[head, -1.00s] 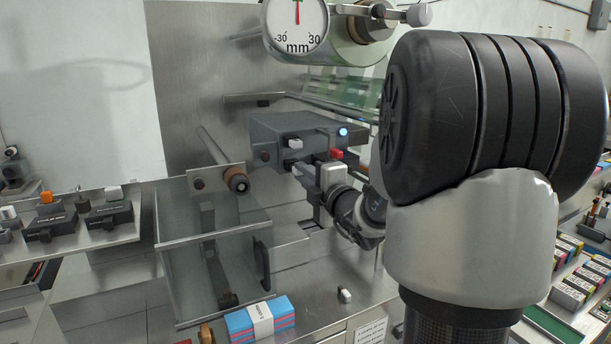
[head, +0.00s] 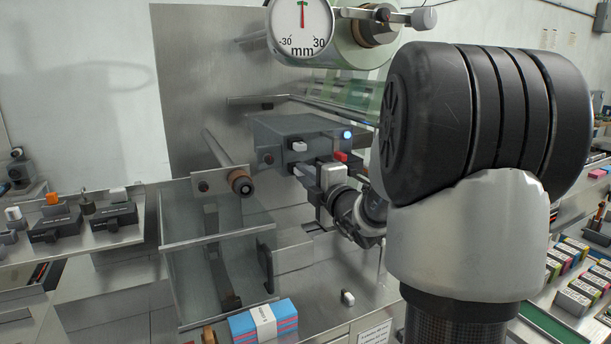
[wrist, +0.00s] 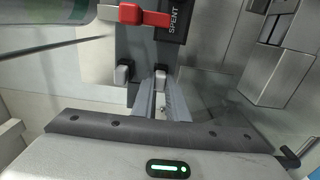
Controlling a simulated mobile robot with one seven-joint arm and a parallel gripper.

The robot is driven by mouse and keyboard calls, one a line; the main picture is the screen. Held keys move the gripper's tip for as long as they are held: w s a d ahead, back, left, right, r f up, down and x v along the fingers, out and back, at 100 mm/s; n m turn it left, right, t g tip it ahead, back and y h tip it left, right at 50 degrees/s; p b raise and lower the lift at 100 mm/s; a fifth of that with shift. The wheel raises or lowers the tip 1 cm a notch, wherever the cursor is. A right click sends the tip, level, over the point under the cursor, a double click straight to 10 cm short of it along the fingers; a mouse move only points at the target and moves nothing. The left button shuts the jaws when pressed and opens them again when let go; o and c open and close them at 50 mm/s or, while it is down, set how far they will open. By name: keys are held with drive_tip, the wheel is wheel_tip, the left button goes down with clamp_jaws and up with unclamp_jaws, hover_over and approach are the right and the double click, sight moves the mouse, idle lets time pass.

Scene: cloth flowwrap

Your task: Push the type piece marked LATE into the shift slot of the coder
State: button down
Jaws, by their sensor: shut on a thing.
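The coder (head: 290,128) is a grey box on the steel backplate, with a lit blue lamp and a red lever (head: 340,156). My gripper (wrist: 160,88) is shut on a small pale-topped type piece (wrist: 160,76), held at the coder's front face. I cannot read its marking or tell how deep it sits in a slot. A second pale piece (wrist: 122,74) stands at the coder left of it, and also shows in the head view (head: 298,147). In the head view my gripper (head: 300,170) partly hides the slot area.
A rod with a brown end (head: 240,184) juts out left of the coder. A glass-sided bin (head: 215,265) stands below. A small pale piece (head: 348,298) and a blue-pink cloth pack (head: 282,316) lie on the steel table. A shelf with black blocks (head: 110,218) is at left.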

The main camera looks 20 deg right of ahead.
idle(0.3)
drive_tip(key=c, duration=1.7)
unclamp_jaws()
drive_tip(key=shift+w, duration=0.1)
drive_tip(key=shift+o, duration=0.2)
